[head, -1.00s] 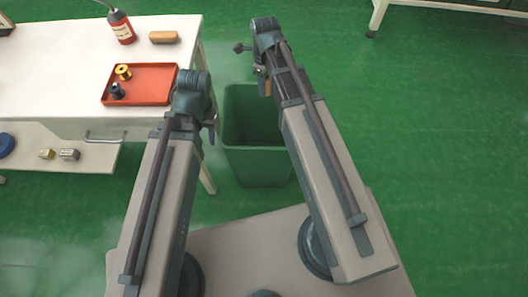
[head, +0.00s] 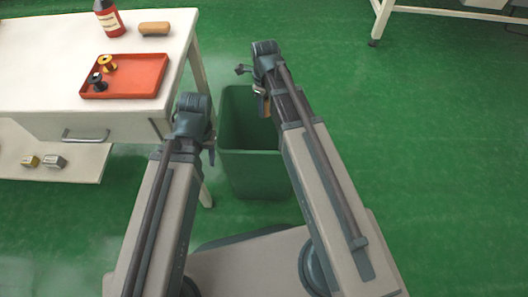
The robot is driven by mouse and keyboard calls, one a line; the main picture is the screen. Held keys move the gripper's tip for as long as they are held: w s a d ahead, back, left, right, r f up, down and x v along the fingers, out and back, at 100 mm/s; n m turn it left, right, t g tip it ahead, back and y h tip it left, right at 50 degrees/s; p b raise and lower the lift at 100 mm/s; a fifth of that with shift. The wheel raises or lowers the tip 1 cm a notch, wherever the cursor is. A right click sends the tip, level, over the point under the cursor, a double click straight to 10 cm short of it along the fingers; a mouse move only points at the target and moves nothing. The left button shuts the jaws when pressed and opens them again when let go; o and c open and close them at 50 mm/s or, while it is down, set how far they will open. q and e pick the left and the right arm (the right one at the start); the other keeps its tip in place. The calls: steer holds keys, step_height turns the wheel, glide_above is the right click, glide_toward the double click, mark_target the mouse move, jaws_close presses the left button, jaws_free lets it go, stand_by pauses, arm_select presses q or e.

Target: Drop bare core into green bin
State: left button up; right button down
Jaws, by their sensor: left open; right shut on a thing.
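The green bin (head: 255,172) stands on the floor between my arms, its opening facing up. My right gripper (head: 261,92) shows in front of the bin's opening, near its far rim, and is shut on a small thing. A small dark knobbed piece (head: 240,69) sticks out to its left, and an orange-brown piece (head: 266,105) shows just below. I cannot tell which of these is the bare core, as the wrist hides much of the grip. My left gripper (head: 211,146) is open beside the bin's left wall; its fingers are mostly hidden.
A white table (head: 45,50) at left holds a red tray (head: 140,85) with a gold spool (head: 107,63) and a black spool (head: 97,82). The green floor (head: 420,150) at right is clear.

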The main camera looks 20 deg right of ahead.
step_height(320, 180, down, 5)
steer(key=b, duration=0.4)
steer(key=shift+f+b, duration=0.15)
steer(key=shift+b, duration=0.2)
steer(key=shift+c, duration=2.3)
jaws_free()
step_height(320, 180, up, 14)
steer(key=p, duration=1.4)
steer(key=shift+f, duration=0.1)
